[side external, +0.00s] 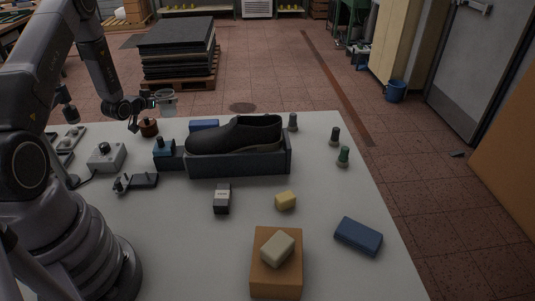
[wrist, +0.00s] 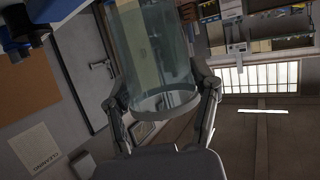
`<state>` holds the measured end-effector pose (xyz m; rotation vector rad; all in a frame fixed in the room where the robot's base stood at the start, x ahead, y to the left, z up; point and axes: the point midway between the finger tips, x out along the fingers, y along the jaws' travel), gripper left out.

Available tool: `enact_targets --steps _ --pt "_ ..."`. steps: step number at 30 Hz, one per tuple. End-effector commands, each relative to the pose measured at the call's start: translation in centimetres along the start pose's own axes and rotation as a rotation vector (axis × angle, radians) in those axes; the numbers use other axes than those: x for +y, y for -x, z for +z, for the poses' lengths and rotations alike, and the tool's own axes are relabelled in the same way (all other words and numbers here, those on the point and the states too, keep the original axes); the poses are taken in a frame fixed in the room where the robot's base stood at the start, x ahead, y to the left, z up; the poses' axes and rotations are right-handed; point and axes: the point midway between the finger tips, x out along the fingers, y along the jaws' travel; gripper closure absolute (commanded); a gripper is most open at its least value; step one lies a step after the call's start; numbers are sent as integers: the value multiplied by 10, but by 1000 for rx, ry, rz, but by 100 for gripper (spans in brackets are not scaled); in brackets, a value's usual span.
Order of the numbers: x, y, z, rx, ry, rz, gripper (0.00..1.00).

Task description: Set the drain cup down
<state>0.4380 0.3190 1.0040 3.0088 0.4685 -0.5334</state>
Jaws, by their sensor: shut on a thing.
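The drain cup (side external: 166,106) is a clear, see-through cup with a pale rim. The cup looks empty, and no contact with the table shows.
A dark shoe (side external: 235,135) sits in a grey tray (side external: 240,163) right of the cup. A blue-topped block (side external: 166,152), a grey box with a knob (side external: 106,157) and small bottles (side external: 343,156) stand on the table (side external: 340,200). The front middle holds scattered blocks with free room between.

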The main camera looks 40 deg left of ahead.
Motion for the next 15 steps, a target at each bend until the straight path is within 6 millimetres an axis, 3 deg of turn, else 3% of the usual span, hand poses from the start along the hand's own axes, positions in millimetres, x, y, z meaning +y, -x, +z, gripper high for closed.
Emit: enact_targets --steps 6,15 --pt "0 -13 36 -3 1 -1 67" --pt "0 -24 67 -3 1 -1 67"
